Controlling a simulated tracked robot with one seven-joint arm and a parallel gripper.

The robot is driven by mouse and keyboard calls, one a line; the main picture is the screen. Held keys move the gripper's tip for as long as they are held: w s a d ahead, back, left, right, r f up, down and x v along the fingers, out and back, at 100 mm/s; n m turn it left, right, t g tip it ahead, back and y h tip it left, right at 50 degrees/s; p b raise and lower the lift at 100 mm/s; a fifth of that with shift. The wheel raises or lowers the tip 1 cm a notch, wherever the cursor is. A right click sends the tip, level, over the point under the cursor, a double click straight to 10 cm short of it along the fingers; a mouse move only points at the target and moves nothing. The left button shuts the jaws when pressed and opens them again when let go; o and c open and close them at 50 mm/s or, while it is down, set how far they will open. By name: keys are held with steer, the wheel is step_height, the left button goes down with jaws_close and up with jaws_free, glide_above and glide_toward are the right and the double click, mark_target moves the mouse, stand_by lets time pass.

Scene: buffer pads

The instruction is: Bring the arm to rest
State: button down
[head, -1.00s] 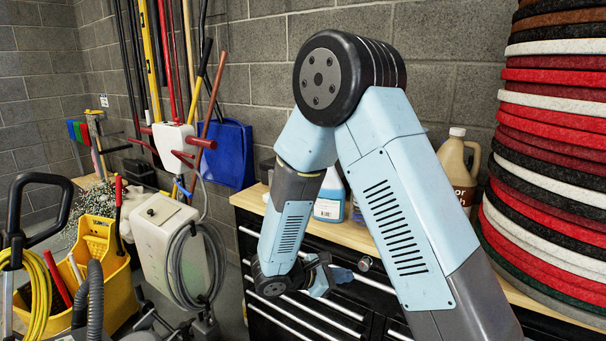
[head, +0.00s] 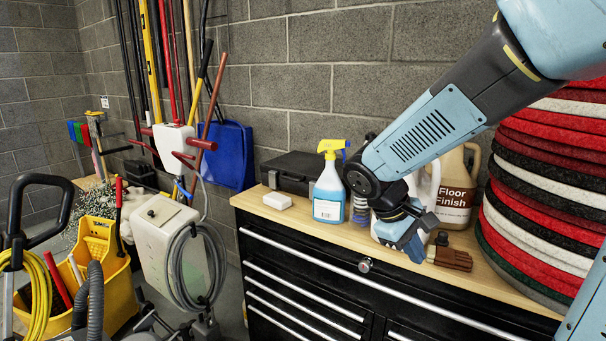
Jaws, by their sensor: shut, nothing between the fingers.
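My gripper (head: 418,246) is in the head view, right of centre, at the lower end of my bent arm.
The wooden bench top (head: 300,222) on a black drawer cabinet (head: 300,290) holds a spray bottle (head: 328,185), a white block (head: 278,201) and a black case (head: 291,170). A tall stack of round pads (head: 550,190) stands right. A yellow mop bucket (head: 105,265) stands left.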

steer(key=s+d+r+m+t+y, duration=0.1)
steer(key=s+r+m+t+y, duration=0.4)
steer(key=s+r, duration=0.4)
steer(key=shift+s+r+m+y, duration=0.4)
steer(key=shift+r+m+y, duration=0.15)
steer(key=shift+m, duration=0.45)
steer(key=shift+s, duration=0.1)
